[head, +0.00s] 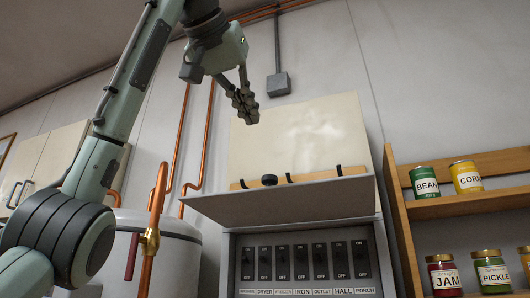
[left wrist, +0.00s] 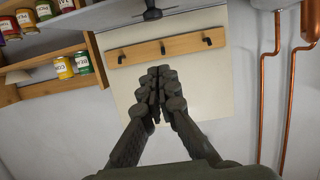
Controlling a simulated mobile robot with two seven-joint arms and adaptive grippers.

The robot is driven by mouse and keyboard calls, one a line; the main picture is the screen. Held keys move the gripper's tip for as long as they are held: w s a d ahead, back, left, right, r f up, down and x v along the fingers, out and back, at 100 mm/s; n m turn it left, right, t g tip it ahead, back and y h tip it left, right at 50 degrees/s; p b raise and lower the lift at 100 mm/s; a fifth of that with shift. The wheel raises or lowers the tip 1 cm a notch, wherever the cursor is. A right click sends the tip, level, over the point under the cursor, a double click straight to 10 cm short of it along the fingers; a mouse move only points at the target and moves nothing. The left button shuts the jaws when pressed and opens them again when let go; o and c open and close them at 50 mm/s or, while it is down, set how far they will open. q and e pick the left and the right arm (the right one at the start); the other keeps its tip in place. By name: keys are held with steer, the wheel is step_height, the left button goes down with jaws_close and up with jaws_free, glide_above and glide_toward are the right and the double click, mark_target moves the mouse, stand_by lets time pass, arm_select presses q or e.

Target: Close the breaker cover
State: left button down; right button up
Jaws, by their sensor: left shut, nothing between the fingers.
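The breaker cover (head: 285,200) is a grey flap that stands out, raised, above the breaker panel (head: 305,268). The panel's row of labelled switches shows below it, uncovered. A small dark round piece (head: 269,180) shows at the flap's upper edge. My left gripper (head: 246,108) is shut and empty, up and left of the cover, in front of the pale wall board (head: 300,135). In the left wrist view its fingertips (left wrist: 160,85) are together over the board, and a grey edge, likely the cover (left wrist: 110,14), shows at the top. My right gripper is not in view.
A wooden hook rail (left wrist: 165,48) is fixed to the board behind the cover. A shelf (head: 465,203) with cans and jars stands at right. Copper pipes (head: 206,140) and a white tank (head: 175,250) are at left. The wall above the cover is mostly free.

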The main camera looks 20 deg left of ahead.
arm_select(q)
steer(key=p, duration=0.2)
glide_above(265, 188)
steer(key=shift+w+a+f, duration=0.1)
steer(key=shift+a+f, duration=0.1)
steer(key=shift+f, duration=1)
steer(key=shift+w+f+b, duration=0.25)
steer(key=shift+f+b, duration=0.1)
steer(key=shift+f, duration=0.85)
steer(key=shift+s+f, duration=0.1)
steer(key=shift+f, duration=0.6)
steer(key=shift+d+f, duration=0.1)
steer(key=shift+f, duration=0.15)
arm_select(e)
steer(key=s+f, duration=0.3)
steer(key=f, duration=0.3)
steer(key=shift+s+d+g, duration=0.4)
arm_select(q)
steer(key=shift+f, duration=0.1)
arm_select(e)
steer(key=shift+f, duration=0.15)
